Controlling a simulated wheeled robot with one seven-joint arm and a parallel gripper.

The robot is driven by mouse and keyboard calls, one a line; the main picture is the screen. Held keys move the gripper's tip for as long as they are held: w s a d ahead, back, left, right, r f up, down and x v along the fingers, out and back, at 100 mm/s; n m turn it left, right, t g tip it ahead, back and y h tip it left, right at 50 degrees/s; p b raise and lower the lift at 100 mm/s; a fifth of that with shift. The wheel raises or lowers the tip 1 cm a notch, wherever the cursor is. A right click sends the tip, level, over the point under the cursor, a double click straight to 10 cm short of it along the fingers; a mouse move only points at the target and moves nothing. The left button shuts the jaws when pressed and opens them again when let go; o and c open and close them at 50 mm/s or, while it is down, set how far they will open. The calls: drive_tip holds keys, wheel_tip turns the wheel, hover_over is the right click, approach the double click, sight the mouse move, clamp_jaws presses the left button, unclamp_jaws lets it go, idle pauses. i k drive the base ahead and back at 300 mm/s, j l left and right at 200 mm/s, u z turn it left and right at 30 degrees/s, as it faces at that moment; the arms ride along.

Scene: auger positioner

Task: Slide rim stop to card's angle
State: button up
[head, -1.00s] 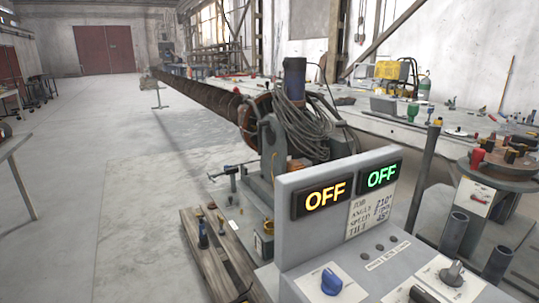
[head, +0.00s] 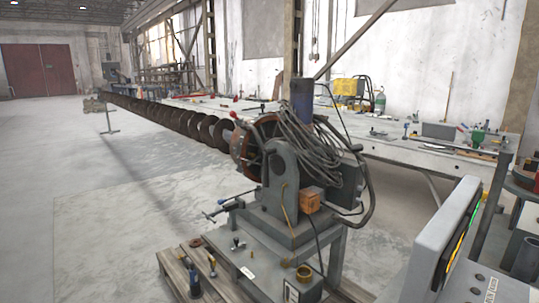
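The positioner (head: 285,190) stands in the middle, grey, with its round brown faceplate (head: 243,150) tilted upright and seen nearly edge-on, facing left toward the long auger (head: 180,122). A small red-tipped piece (head: 233,115) shows by the upper left of the rim; I cannot tell whether it is the rim stop. No angle marks are legible. The control console (head: 430,245) is at the right edge, turned so its yellow and green displays show only as slivers. The card on it cannot be read from here. My gripper is not in view.
A wooden pallet (head: 172,262) lies under the positioner, with a few tools on it. Grey cables (head: 315,150) drape over the positioner. A long workbench (head: 390,140) with tools runs along the wall. The floor at left is open.

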sight(262, 106)
drive_tip(key=i+j+z, duration=0.1)
drive_tip(key=j, duration=0.25)
drive_tip(key=i+j+z, duration=0.1)
drive_tip(key=i+j, duration=0.2)
drive_tip(key=i+j+z, duration=0.1)
drive_tip(key=j, duration=0.3)
drive_tip(key=i+j+z, duration=0.1)
drive_tip(key=i+j, duration=0.15)
drive_tip(key=j, duration=0.15)
drive_tip(key=i+j+z, duration=0.1)
drive_tip(key=j, duration=0.3)
drive_tip(key=i+j+z, duration=0.1)
drive_tip(key=i+j, duration=0.15)
drive_tip(key=j, duration=0.15)
drive_tip(key=i+j, duration=0.15)
drive_tip(key=j, duration=0.25)
drive_tip(key=i+j+z, duration=0.15)
drive_tip(key=j, duration=0.3)
drive_tip(key=i+j, duration=0.15)
drive_tip(key=j, duration=0.25)
drive_tip(key=i+j+z, duration=0.15)
drive_tip(key=j, duration=0.3)
drive_tip(key=i+j, duration=0.15)
drive_tip(key=j, duration=0.3)
drive_tip(key=i+j+z, duration=0.15)
drive_tip(key=j, duration=0.75)
drive_tip(key=i+z, duration=0.05)
